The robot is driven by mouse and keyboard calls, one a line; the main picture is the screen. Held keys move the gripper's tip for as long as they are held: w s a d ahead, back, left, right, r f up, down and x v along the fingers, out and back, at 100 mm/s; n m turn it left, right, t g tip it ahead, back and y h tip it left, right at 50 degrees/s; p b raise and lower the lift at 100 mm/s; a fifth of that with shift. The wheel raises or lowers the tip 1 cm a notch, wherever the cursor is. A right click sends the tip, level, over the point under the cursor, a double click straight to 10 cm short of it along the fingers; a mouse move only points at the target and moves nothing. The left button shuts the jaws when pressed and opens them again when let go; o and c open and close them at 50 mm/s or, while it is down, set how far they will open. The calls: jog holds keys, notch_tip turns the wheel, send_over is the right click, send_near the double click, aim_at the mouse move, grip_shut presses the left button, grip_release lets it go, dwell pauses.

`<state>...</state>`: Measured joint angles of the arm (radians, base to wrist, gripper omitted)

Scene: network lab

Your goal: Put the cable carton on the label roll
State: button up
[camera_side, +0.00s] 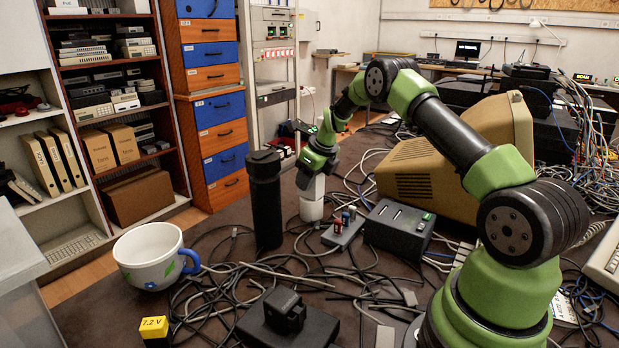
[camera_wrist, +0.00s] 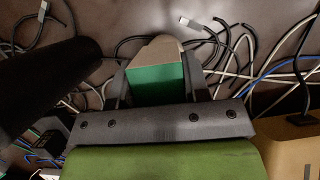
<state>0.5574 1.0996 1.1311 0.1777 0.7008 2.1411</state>
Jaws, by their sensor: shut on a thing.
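My gripper (camera_wrist: 156,92) is shut on a small box with a green face, the cable carton (camera_wrist: 156,84), with a finger on each side of it. A tan surface with a rounded far end lies against the green face in the wrist view; I cannot tell whether it is part of the carton. In the side view my gripper (camera_side: 311,188) points down, directly above a short white cylinder that looks like the label roll (camera_side: 311,209). The carton is not clear in that view. I cannot tell whether it touches the roll.
A tall black cylinder (camera_side: 265,205) stands close left of my gripper and also shows in the wrist view (camera_wrist: 40,80). A grey box (camera_side: 398,228) and a small connector block (camera_side: 343,232) are at right. A mug (camera_side: 150,258) stands at left. Loose cables cover much of the table.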

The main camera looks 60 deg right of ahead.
jog(key=o, duration=1)
jog(key=shift+f, duration=0.1)
